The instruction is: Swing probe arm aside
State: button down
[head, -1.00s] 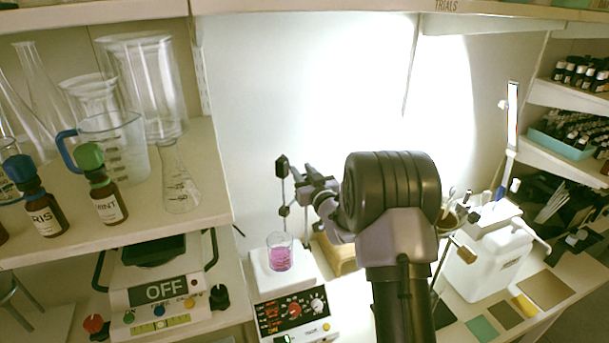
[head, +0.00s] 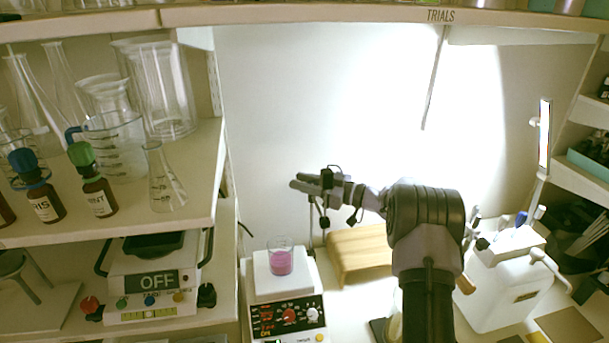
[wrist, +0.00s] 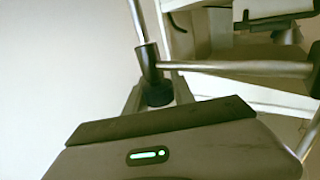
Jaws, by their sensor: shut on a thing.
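The probe arm is a thin metal rod with black fittings (wrist: 155,75) on an upright post (head: 310,218) behind the hotplate stirrer (head: 288,313). In the wrist view a horizontal rod (wrist: 235,68) runs right from the black joint to a dark end. My gripper (head: 308,183) is at the top of the post, shut on the probe arm; the exact contact is hard to see. A black fitting (head: 327,176) shows by the fingers. A beaker of pink liquid (head: 280,261) stands on the hotplate, left of and below my gripper.
The wall behind the gripper is clear.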

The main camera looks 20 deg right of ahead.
jog(key=shift+s+a+n+g+y+p, duration=0.15)
jog(key=shift+n+g+y+p, duration=0.15)
jog(key=shift+n+g+y, duration=0.55)
jog(key=shift+s+a+n+g+y+p, duration=0.1)
jog(key=shift+n+g+y+p, duration=0.15)
jog(key=shift+n+g+y, duration=0.55)
jog(key=shift+g, duration=0.55)
jog(key=c, duration=1.1)
grip_release()
jog(key=shift+o, duration=0.2)
